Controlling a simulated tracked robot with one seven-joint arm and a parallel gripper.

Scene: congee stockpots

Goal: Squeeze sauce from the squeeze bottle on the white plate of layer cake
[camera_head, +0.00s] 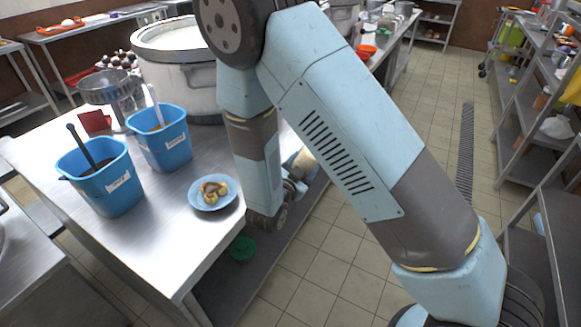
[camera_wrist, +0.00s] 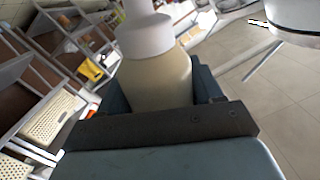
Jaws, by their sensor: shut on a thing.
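My gripper (camera_wrist: 152,98) is shut on the squeeze bottle (camera_wrist: 155,75), a cream-coloured bottle with a white cap, seen close up in the wrist view. In the head view the bottle (camera_head: 304,162) shows partly behind my arm, beside the table's right edge and right of the plate. Its nozzle runs off the top of the wrist view. A light-blue plate (camera_head: 197,203) holding a small brown-and-yellow food item (camera_head: 214,189) lies on the steel table. I cannot tell whether the food is layer cake. I see no white plate.
Two blue tubs (camera_head: 106,192) (camera_head: 163,143) with utensils stand left of the plate on the steel table (camera_head: 165,235). A large stockpot (camera_head: 180,75) and a metal colander (camera_head: 108,88) stand behind. A green bowl (camera_head: 242,248) sits on the lower shelf. Shelving (camera_head: 545,90) lines the right.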

